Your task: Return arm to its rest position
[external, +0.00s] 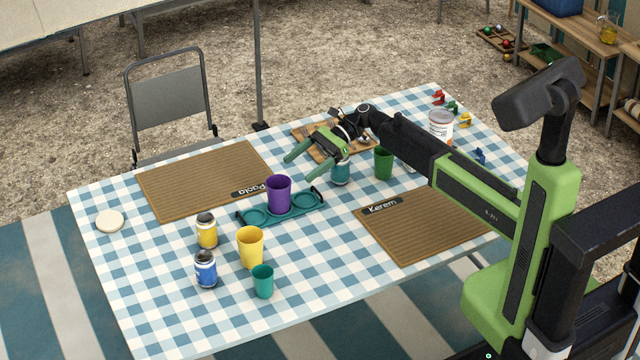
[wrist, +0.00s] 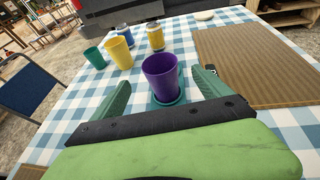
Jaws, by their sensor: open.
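My gripper (external: 303,155) is open and empty, held above the checked table (external: 310,285) with its green fingers spread toward the left. In the wrist view my gripper (wrist: 160,92) shows a finger on each side of the purple cup (wrist: 161,77), which stands farther off, beyond the fingers. My arm reaches out over the table from the right.
Yellow (external: 250,247) and teal (external: 263,281) cups and yellow (external: 207,231) and blue (external: 205,269) cans stand at front left. A green cup (external: 383,163), a teal can (external: 340,172) and a white tub (external: 440,126) are near my arm. Mats (external: 205,180) lie on both sides.

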